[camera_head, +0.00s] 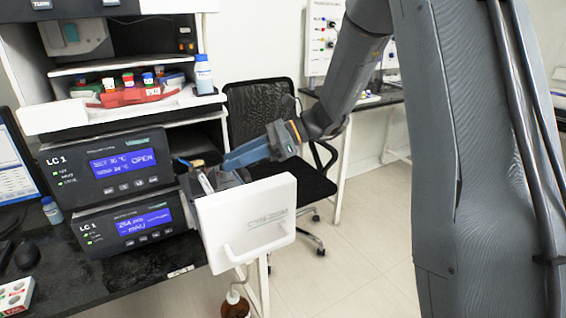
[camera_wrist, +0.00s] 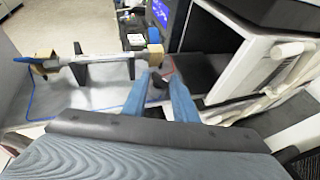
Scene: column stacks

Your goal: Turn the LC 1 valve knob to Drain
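My gripper (camera_wrist: 158,78) has two blue fingers with a gap between them, and they reach toward the column holder. A small dark part (camera_wrist: 156,88) shows between the fingers; it may be the valve knob, but no label or pointer is readable. I cannot tell whether the fingers touch it. In the head view my gripper (camera_head: 228,163) comes in from the right, above and behind the open white door of the LC 1 stack (camera_head: 245,222). The knob and its Drain mark cannot be made out there.
A column with tan end fittings (camera_wrist: 100,60) lies across the wrist view, close to the fingertips. Two LC 1 units (camera_head: 105,165) with lit displays stand at left. A rack of coloured-cap bottles (camera_head: 130,95) sits above. A dark chair (camera_head: 262,110) stands behind.

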